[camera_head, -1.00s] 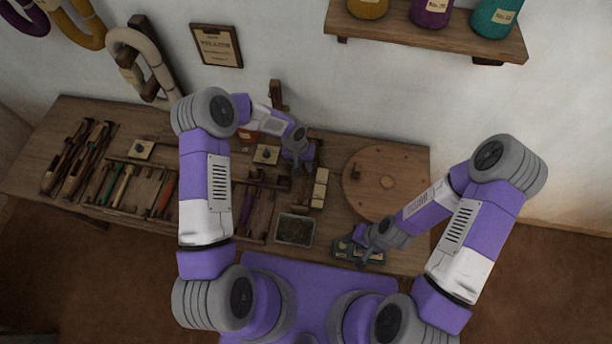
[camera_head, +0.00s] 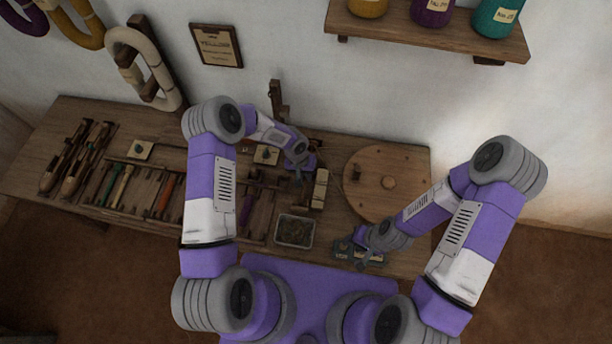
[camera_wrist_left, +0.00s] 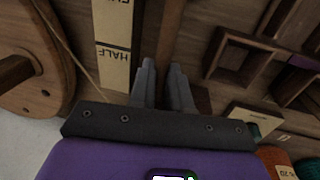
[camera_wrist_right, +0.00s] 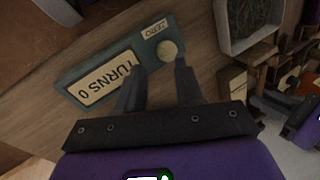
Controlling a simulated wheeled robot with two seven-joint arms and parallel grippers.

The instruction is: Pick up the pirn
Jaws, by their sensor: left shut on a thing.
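Slim coloured rods that look like pirns lie in the divided wooden tray on the bench, among them a green one (camera_head: 122,186), an orange one (camera_head: 167,193) and a purple one (camera_head: 247,207). My left gripper (camera_head: 299,180) is low over the bench, right of the tray. In the left wrist view its fingers (camera_wrist_left: 164,82) are shut on a narrow brown wooden piece (camera_wrist_left: 172,35); I cannot tell if this is the pirn. My right gripper (camera_wrist_right: 157,88) is open and empty beside the teal turns counter (camera_wrist_right: 100,75).
A round wooden disc (camera_head: 388,205) with a knob is right of my left gripper. A grey-rimmed bin (camera_head: 294,245) stands at the front edge. A pale block labelled HALF (camera_wrist_left: 113,60) lies close beside the left fingers. Shuttle-like wooden pieces (camera_head: 75,160) lie far left.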

